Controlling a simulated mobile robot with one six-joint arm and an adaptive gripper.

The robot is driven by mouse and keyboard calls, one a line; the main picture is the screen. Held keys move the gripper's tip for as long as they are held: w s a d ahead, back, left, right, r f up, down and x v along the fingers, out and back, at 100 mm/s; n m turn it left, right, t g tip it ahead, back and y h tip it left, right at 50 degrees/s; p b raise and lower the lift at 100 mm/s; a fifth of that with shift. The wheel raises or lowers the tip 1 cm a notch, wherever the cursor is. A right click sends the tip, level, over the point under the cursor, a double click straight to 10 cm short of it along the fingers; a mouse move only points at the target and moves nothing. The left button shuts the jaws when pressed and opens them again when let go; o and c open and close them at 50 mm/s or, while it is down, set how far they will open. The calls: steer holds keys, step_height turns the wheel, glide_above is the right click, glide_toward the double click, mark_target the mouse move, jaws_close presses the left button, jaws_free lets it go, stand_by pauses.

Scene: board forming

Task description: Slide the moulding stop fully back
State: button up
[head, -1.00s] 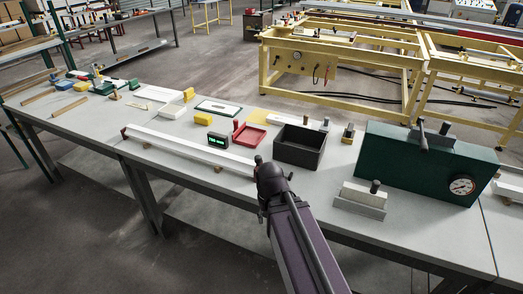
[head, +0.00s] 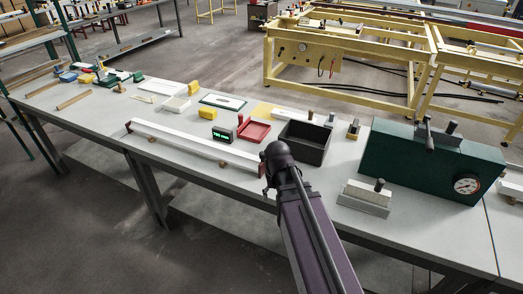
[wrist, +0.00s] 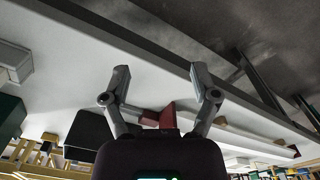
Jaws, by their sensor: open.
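A long white moulding (head: 195,145) lies along the front of the grey bench, with a dark red end piece (head: 128,127) at its far left end. At its near right end, a dark red block (wrist: 168,114) shows in the wrist view, which looks like the moulding stop; a small grey rod-like part (wrist: 133,114) lies beside it. My gripper (wrist: 160,72) is open, its fingers spread on either side of the red block, with nothing clamped. Whether a finger touches it cannot be told. In the head view my wrist hides most of this end.
A black open bin (head: 305,142), a red tray (head: 255,131) and a display box with green digits (head: 222,135) stand behind the moulding. A metal block with a knob (head: 365,198) and a green gauge box (head: 430,165) stand to the right.

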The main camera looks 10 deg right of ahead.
mark_target(263, 152)
steer(key=w+r+m+p, duration=0.1)
steer(key=w+r+p, duration=0.4)
steer(key=w, duration=0.7)
steer(key=w+r+m+p, duration=0.2)
steer(key=w+r+p, duration=0.3)
steer(key=w, duration=0.8)
steer(key=shift+d+r+p, duration=0.35)
steer(key=shift+r+p, duration=0.05)
steer(key=shift+r, duration=0.5)
steer(key=shift+s+f, duration=0.1)
steer(key=shift+f, duration=0.05)
step_height(263, 152, down, 14)
steer(key=b, duration=1.4)
steer(key=shift+r, duration=0.2)
jaws_close()
